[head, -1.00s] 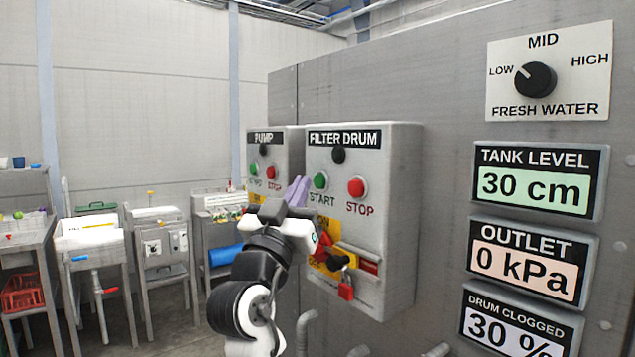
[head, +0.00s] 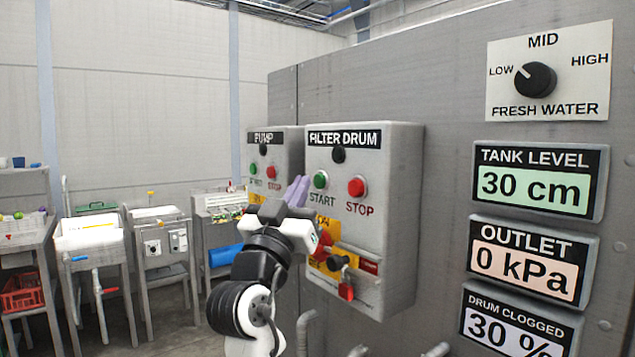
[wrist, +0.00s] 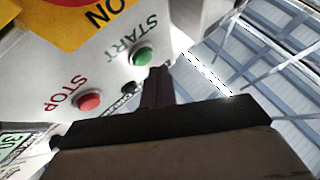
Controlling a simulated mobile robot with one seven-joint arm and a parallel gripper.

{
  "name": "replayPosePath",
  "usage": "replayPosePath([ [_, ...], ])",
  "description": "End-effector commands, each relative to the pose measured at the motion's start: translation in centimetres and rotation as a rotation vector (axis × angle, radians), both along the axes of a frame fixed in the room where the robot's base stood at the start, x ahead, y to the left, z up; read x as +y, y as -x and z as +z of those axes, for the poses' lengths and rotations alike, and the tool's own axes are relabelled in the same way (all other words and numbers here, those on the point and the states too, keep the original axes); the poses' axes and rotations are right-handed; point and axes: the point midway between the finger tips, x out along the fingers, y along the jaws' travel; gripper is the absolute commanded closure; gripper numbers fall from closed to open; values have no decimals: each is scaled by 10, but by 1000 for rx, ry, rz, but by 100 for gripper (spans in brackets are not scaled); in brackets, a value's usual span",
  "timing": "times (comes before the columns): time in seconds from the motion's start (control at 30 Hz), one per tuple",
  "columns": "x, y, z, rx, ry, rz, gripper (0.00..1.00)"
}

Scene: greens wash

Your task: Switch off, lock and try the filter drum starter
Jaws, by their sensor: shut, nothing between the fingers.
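The filter drum starter (head: 395,215) is a grey box on the panel with a green START button (head: 320,180) and a red STOP button (head: 357,187). Its black and red switch handle (head: 337,263) sits on a yellow plate below. A red padlock (head: 346,291) hangs beneath the handle. My gripper (head: 297,190) is shut and empty, to the left of START in the head view. In the wrist view the shut fingers (wrist: 158,85) point near the green button (wrist: 143,56); I cannot tell whether they touch. The red STOP (wrist: 89,101) lies left there. My wrist hides part of the yellow plate.
The pump starter (head: 283,150) is just left, partly behind my gripper. On the panel at right are the fresh water knob (head: 535,79) and displays reading tank level 30 cm (head: 537,187), outlet 0 kPa (head: 524,263) and drum clogged 30 % (head: 513,327). Pipes stick out below.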

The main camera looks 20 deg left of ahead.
Motion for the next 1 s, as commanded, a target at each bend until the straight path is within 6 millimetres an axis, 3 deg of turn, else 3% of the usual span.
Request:
replayPosePath([
  [1.0, -5, -7, 0, 1, 0, 0, 100],
])
